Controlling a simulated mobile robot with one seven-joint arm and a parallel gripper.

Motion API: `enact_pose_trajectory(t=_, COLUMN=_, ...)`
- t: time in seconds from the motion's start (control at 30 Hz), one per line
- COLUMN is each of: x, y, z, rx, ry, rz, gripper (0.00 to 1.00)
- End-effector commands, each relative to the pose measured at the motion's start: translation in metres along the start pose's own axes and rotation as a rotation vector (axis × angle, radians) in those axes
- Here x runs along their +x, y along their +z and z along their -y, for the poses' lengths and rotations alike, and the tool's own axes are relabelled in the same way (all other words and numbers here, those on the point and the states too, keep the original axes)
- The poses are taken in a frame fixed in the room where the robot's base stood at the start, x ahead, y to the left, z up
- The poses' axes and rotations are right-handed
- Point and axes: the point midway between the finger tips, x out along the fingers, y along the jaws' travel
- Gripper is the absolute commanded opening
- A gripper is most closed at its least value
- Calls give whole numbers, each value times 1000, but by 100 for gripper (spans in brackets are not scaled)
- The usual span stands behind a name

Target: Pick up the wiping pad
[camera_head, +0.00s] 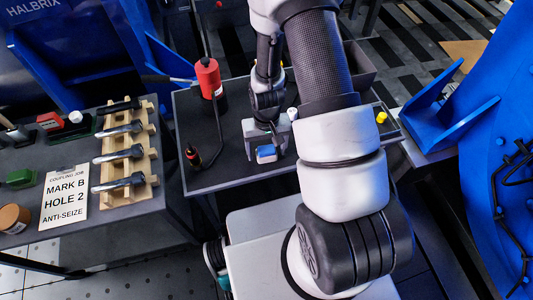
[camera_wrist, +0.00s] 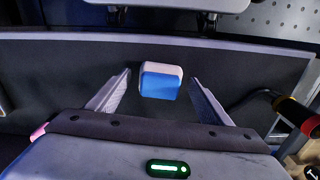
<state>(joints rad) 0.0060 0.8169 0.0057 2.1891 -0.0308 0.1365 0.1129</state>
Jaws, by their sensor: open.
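The wiping pad is a small block with a blue face and a white part. In the head view the wiping pad (camera_head: 266,154) shows on the dark tabletop (camera_head: 225,172), just below my gripper. In the wrist view the wiping pad (camera_wrist: 160,86) lies between my two spread fingers, with a gap on each side. My gripper (camera_wrist: 160,90) is open and empty, pointing down at the table; it also shows in the head view (camera_head: 267,145). Neither finger appears to touch the pad. How far the fingertips are above the tabletop is hard to tell.
A yellow-capped item (camera_head: 381,117) is to the right. A side bench holds a wooden rack (camera_head: 145,190) of bolts and a sign (camera_head: 64,200). Blue metal structures flank the table.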

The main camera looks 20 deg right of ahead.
Motion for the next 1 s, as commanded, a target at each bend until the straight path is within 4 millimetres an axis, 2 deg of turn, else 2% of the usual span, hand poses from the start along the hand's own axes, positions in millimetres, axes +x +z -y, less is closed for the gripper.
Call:
enact_pose_trajectory(t=0.1, x=-1, y=0, z=0, rx=0, ry=0, rz=-1, gripper=73)
enact_pose_trajectory(t=0.13, x=-1, y=0, z=0, rx=0, ry=0, rz=-1, gripper=70)
enact_pose_trajectory(t=0.3, x=-1, y=0, z=0, rx=0, ry=0, rz=-1, gripper=41)
enact_pose_trajectory(t=0.4, x=-1, y=0, z=0, rx=0, ry=0, rz=-1, gripper=29)
enact_pose_trajectory(t=0.67, x=-6, y=-1, z=0, rx=0, ry=0, rz=-2, gripper=29)
enact_pose_trajectory(t=0.77, x=-19, y=-2, z=0, rx=1, ry=0, rz=-5, gripper=29)
enact_pose_trajectory(t=1.0, x=-69, y=-2, z=0, rx=1, ry=-1, rz=-5, gripper=29)
